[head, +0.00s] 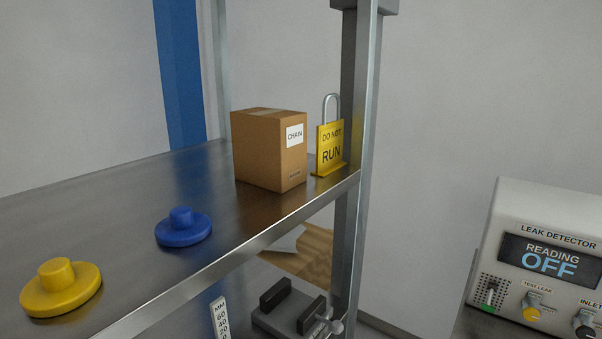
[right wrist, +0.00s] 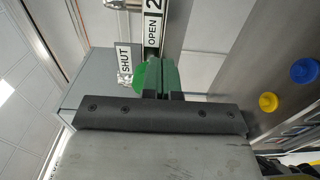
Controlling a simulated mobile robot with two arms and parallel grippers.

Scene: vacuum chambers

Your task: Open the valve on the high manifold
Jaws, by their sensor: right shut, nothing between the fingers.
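In the right wrist view, a green piece (right wrist: 160,75), which looks like the valve's handle, sits just past my right gripper's fingertips (right wrist: 161,94). A white SHUT label (right wrist: 125,64) is beside it and an OPEN label (right wrist: 152,32) is above it in the picture. My right gripper is shut and holds nothing. Whether its fingers touch the green piece I cannot tell. The valve body is mostly hidden. Neither gripper and no manifold valve shows in the head view. My left gripper is in neither view.
The head view shows a metal shelf (head: 120,200) with a yellow knob-like cap (head: 60,287), a blue one (head: 183,227), a CHAIN box (head: 268,150) and a yellow DO NOT RUN sign (head: 330,145). A shelf post (head: 357,180) stands beside the sign. A leak detector (head: 545,255) reads OFF at right.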

